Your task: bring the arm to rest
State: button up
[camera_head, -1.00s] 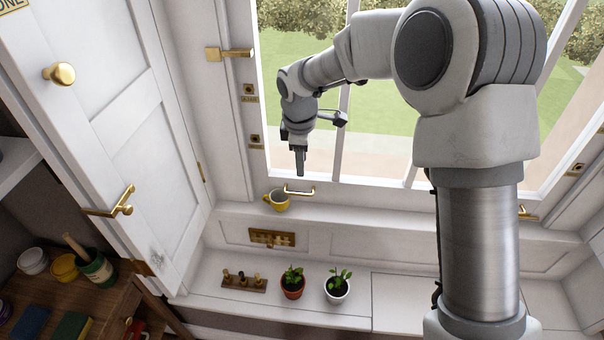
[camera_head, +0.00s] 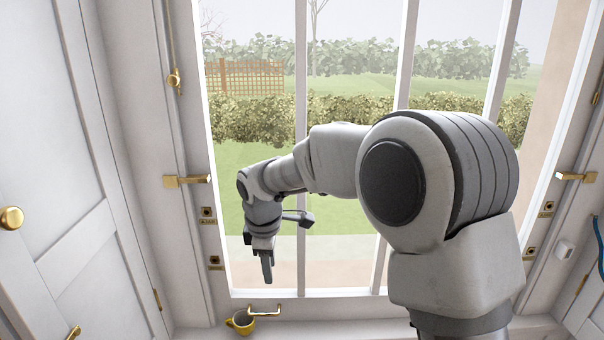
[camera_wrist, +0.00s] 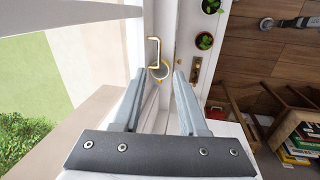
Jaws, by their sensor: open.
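My gripper (camera_head: 267,268) hangs in front of the window in the head view, pointing down, above the sill. In the wrist view my gripper (camera_wrist: 156,92) shows two separated fingers with nothing held between them.
The tall window (camera_head: 350,200) with white bars fills the middle. A white cupboard door (camera_head: 75,200) with brass knobs stands at the left. Brass latches sit on both sides of the frame. Potted plants (camera_wrist: 205,41) and a wooden shelf (camera_wrist: 292,125) with books show in the wrist view.

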jog(key=s+d+r+m+t, duration=0.1)
jog(key=s+d+r+m, duration=0.6)
jog(key=d, duration=0.3)
jog(key=s+d+r+m+t, duration=0.1)
jog(key=s+d+r+m, duration=0.4)
jog(key=s+d+r, duration=0.3)
jog(key=s+d+f+m, duration=0.1)
jog(key=s+d+m, duration=0.1)
jog(key=s, duration=0.3)
jog(key=s+d+f+m+t+p, duration=0.1)
jog(key=s+d+m, duration=0.2)
jog(key=s+m, duration=0.1)
jog(key=shift+s+d+f, duration=0.2)
jog(key=shift+s+f, duration=0.05)
jog(key=shift+s, duration=0.6)
